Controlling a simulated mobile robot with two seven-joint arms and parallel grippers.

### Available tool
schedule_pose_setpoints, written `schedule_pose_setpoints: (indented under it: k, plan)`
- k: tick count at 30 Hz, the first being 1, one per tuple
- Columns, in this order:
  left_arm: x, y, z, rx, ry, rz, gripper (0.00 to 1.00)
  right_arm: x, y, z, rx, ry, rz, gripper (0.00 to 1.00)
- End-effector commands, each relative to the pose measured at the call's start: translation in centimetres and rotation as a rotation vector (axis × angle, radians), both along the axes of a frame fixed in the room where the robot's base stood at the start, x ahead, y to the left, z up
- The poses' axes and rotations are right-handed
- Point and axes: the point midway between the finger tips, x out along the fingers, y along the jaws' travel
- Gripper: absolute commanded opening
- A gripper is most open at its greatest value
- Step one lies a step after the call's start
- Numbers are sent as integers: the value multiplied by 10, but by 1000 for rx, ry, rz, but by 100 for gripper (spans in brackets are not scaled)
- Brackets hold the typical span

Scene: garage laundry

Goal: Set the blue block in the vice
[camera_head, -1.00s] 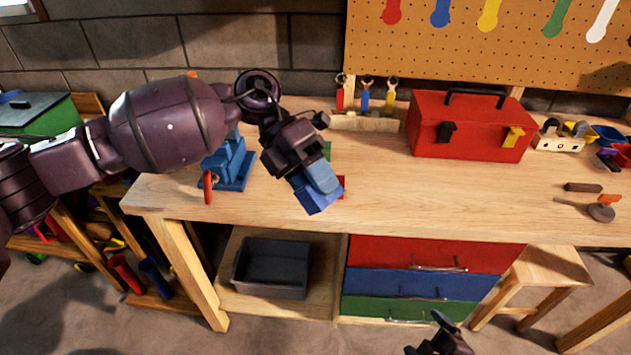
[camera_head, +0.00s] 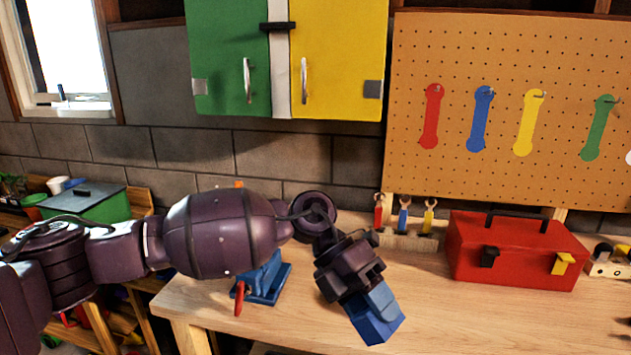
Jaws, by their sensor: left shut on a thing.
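The blue block (camera_head: 378,325) is at the tip of my left gripper (camera_head: 368,304), which is shut on it and points down to the right over the workbench. The blue vice (camera_head: 264,280) with its red handle (camera_head: 239,298) is mounted near the bench's left end. It lies to the left of the block, apart from it, and my left arm hides its upper part. My right gripper is not in this view.
A red toolbox (camera_head: 514,252) stands on the workbench (camera_head: 470,325) to the right. A wooden rack (camera_head: 408,242) with several coloured-handled tools is behind the gripper. A pegboard (camera_head: 510,60) and green and yellow cabinets (camera_head: 338,60) are on the wall. The bench front centre is clear.

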Motion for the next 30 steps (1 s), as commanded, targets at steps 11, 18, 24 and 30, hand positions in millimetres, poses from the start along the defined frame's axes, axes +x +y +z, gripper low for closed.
schedule_pose_setpoints:
  k: [11, 18, 24, 30]
  plan:
    - [15, -19, 50, 4, -9, 388, 19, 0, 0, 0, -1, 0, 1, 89]
    - [28, -12, 63, 4, -7, 568, 19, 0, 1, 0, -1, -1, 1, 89]
    - [37, -6, 69, 3, -5, 691, 19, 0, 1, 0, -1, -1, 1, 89]
    - [45, 2, 73, 4, -7, 794, 19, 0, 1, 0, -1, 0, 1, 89]
